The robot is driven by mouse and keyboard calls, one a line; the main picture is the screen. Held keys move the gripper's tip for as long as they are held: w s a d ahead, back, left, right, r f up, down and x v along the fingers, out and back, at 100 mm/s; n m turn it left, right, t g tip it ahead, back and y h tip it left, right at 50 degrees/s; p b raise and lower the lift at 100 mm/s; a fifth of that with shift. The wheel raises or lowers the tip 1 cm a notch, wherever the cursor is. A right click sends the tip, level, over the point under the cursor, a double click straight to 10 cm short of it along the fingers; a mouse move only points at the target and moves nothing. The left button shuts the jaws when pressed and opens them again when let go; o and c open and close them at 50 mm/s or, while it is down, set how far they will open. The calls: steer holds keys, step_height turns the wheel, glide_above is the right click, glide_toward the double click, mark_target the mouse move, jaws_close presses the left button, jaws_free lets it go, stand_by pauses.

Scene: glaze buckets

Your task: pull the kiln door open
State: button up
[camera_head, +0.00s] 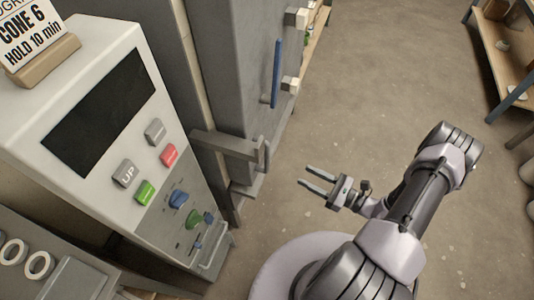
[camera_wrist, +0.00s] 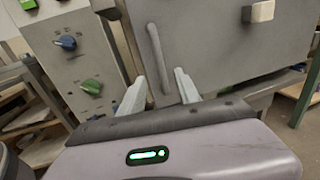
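The grey kiln door (camera_head: 237,75) stands upright left of my gripper and looks closed. It also fills the upper right of the wrist view (camera_wrist: 220,50). A grey bar handle (camera_head: 265,157) is low on the front, and it appears upright in the wrist view (camera_wrist: 157,50). My gripper (camera_head: 306,177) is open and empty, its fingers pointing left toward the handle with a gap between them. In the wrist view the handle's lower end lines up between the fingertips (camera_wrist: 160,80). I see no contact.
A white control box (camera_head: 100,90) with a dark screen, buttons and knobs stands left of the kiln. A blue bar (camera_head: 276,72) and pale blocks are higher on the kiln's front. A wooden shelf (camera_head: 503,55) stands at the right. The floor (camera_head: 390,70) between is clear.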

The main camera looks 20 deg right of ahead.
mark_target(267, 157)
steer(key=b+x, duration=0.2)
steer(key=x, duration=1.4)
steer(key=shift+s, duration=0.1)
jaws_close()
stand_by(0.5)
